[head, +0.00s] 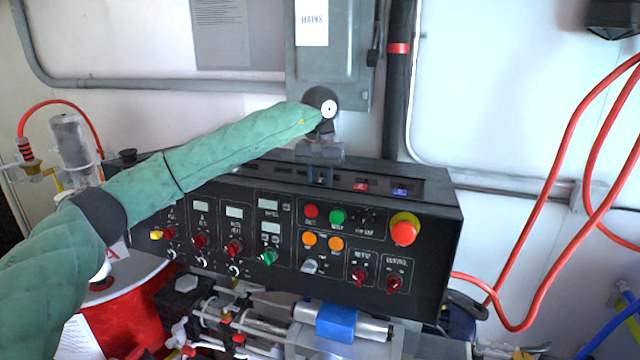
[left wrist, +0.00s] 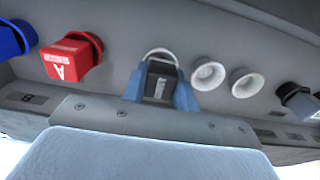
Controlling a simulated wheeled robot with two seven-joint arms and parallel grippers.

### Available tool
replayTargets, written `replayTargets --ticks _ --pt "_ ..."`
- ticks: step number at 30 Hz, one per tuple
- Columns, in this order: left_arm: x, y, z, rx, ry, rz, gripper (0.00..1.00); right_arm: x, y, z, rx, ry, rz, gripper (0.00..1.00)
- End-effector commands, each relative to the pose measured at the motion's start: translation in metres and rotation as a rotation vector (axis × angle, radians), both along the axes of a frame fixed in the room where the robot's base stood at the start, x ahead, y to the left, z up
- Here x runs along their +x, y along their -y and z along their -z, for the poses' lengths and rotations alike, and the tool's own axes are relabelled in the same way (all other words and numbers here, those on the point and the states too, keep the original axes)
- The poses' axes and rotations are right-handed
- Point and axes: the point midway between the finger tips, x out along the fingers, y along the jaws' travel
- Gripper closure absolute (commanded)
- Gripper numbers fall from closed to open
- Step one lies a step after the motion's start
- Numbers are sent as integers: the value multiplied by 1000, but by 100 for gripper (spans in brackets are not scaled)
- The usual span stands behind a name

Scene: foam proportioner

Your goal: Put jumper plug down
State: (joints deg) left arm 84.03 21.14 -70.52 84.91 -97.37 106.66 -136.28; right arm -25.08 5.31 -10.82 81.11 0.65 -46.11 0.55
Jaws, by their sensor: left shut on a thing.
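My left gripper (head: 320,173) reaches over the top rear of the black control console (head: 330,235). In the left wrist view its blue fingertips (left wrist: 160,94) are shut on a black plug (left wrist: 161,84) with a pale wire loop. The plug is in line with the row of plugs and sockets on the grey panel. I cannot tell whether it is seated in a socket. In the head view the gripper hides it. My right gripper is not in view.
A red plug (left wrist: 73,57) marked A and a blue plug (left wrist: 15,38) are on one side of the held plug. Two empty white sockets (left wrist: 208,76) and another black plug (left wrist: 298,101) are on the other. A grey mains box (head: 335,60) stands behind the console.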

Motion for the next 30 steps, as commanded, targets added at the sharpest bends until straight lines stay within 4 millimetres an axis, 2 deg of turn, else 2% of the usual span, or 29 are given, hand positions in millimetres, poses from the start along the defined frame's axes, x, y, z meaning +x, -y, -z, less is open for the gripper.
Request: replayTargets --ticks 2,3,6,15,20,21,25,30 --pt "0 0 1 0 0 0 94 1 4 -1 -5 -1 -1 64" --pt "0 0 0 0 0 0 66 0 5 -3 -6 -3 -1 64" --pt "0 0 0 0 0 0 50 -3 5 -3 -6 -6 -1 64" --pt "0 0 0 0 0 0 50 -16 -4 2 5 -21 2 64" --pt "0 0 -6 0 0 0 50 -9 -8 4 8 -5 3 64" --pt "0 0 -13 -1 2 0 50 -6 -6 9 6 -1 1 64" --pt "0 0 -38 -1 3 1 50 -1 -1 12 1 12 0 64" --pt "0 0 -73 0 1 0 50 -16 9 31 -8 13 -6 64"
